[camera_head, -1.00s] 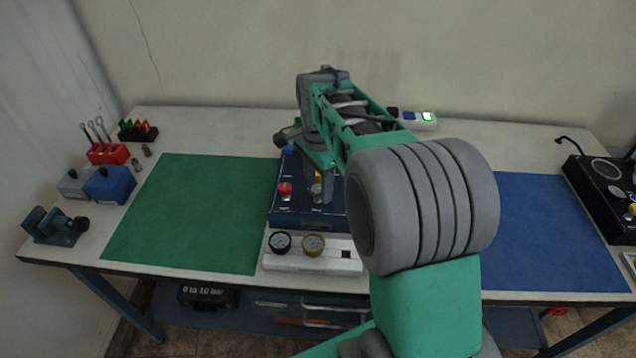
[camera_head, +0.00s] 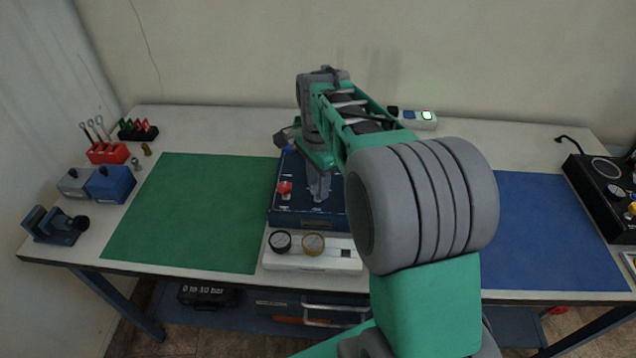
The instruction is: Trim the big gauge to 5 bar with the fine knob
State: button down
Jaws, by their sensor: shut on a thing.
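A dark blue box (camera_head: 285,213) stands mid-table between the green and blue mats. A red knob (camera_head: 285,188) shows on its top left; a blue knob (camera_head: 287,150) shows at its back. My gripper (camera_head: 319,196) points down over the box's top and is shut on a knob there, which its fingers mostly hide. I cannot tell from the labels whether this is the fine knob. A black-rimmed gauge (camera_head: 280,242) and a brass-rimmed gauge (camera_head: 313,244) sit on a white strip in front; their readings are too small to read. No clearly bigger gauge shows on the box; my arm hides its right side.
The green mat (camera_head: 190,215) and the blue mat (camera_head: 545,230) are clear. A black panel with dials (camera_head: 604,197) stands at the far right. A red holder with wrenches (camera_head: 107,153), a blue block (camera_head: 110,185) and a clamp (camera_head: 57,226) stand at the left.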

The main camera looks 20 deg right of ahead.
jog(key=shift+n, duration=0.8)
jog(key=c, duration=1)
grip_release()
jog(key=shift+c, duration=0.2)
notch_tip(320, 180, up, 8)
jog(key=shift+f, duration=0.1)
